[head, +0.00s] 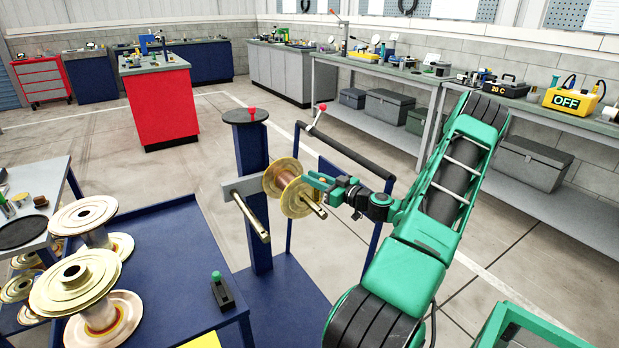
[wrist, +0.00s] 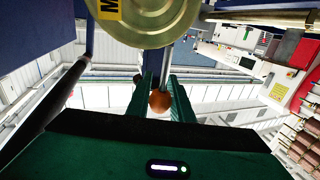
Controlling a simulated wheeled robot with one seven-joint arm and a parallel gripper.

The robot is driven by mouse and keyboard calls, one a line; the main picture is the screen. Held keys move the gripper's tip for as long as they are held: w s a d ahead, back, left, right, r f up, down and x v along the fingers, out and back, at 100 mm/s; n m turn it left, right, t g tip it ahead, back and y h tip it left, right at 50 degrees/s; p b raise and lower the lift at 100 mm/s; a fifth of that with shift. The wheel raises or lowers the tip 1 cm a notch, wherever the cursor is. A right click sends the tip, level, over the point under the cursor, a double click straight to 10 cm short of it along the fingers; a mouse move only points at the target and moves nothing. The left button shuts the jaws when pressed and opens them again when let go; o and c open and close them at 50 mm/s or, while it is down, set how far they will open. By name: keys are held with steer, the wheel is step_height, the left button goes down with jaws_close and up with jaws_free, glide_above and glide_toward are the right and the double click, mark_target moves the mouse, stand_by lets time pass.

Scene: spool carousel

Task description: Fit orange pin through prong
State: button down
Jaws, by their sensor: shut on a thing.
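My gripper (head: 322,183) is beside the outer face of a tan spool (head: 289,187) that sits on one prong (head: 314,206) of the blue carousel post. In the wrist view the orange pin's round head (wrist: 159,101) is between the two green fingers, which are shut on it. A grey prong (wrist: 165,66) runs from the spool flange (wrist: 150,22) down close behind the pin's head. The pin's shank is hidden, so I cannot tell whether it is in the prong. A second prong (head: 257,221) is bare.
The blue carousel post (head: 256,180) has a dark round top with a red knob. A dark handle bar (head: 345,152) stands behind my gripper. A blue table (head: 180,265) with stacked spools (head: 84,280) and a small green-knobbed device (head: 221,290) is at lower left.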

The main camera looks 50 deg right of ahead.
glide_above(313, 207)
steer(key=shift+w+f, duration=0.15)
steer(key=shift+f, duration=2.1)
steer(key=shift+f, duration=2.75)
steer(key=shift+r, duration=2.4)
stand_by(0.5)
